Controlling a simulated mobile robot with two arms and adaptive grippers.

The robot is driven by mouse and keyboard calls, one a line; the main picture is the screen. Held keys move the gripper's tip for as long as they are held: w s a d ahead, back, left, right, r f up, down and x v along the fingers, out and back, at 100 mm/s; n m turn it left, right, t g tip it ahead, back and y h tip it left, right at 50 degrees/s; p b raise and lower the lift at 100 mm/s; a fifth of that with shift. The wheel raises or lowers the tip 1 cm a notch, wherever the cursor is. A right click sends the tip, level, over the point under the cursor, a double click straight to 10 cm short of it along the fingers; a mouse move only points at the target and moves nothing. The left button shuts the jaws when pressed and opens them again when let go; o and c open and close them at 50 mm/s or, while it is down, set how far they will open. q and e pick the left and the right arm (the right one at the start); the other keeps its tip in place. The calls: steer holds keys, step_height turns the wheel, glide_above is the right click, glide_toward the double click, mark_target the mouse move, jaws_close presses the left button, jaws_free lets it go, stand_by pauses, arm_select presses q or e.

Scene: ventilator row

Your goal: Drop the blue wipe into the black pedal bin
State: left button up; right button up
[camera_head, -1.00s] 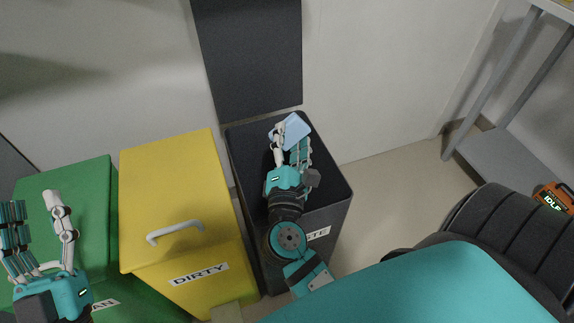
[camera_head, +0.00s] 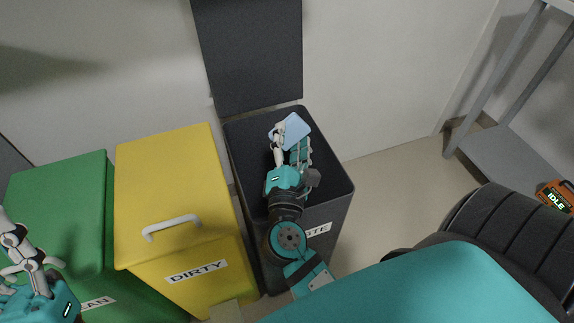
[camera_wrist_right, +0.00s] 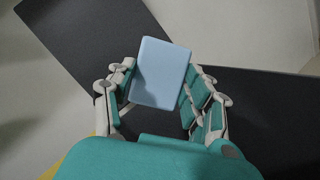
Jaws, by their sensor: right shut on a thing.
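The blue wipe (camera_head: 291,131) is a pale blue folded square, also seen in the right wrist view (camera_wrist_right: 160,73). My right gripper (camera_head: 290,146) is shut on it and holds it over the open top of the black pedal bin (camera_head: 340,185). The fingers stand on both sides of the wipe in the right wrist view (camera_wrist_right: 158,92). The bin's dark lid (camera_head: 248,60) is raised against the wall. My left gripper (camera_head: 25,255) is at the lower left edge, partly cut off, over the green bin.
A yellow bin (camera_head: 170,190) labelled DIRTY, with a closed lid and white handle, stands left of the black bin. A closed green bin (camera_head: 75,185) is further left. A grey shelf unit (camera_head: 500,160) stands at the right. Floor between shows clear.

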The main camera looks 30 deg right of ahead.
steer(key=o, duration=1.1)
steer(key=v, duration=0.7)
steer(key=shift+s+a, duration=0.15)
steer(key=shift+s, duration=0.05)
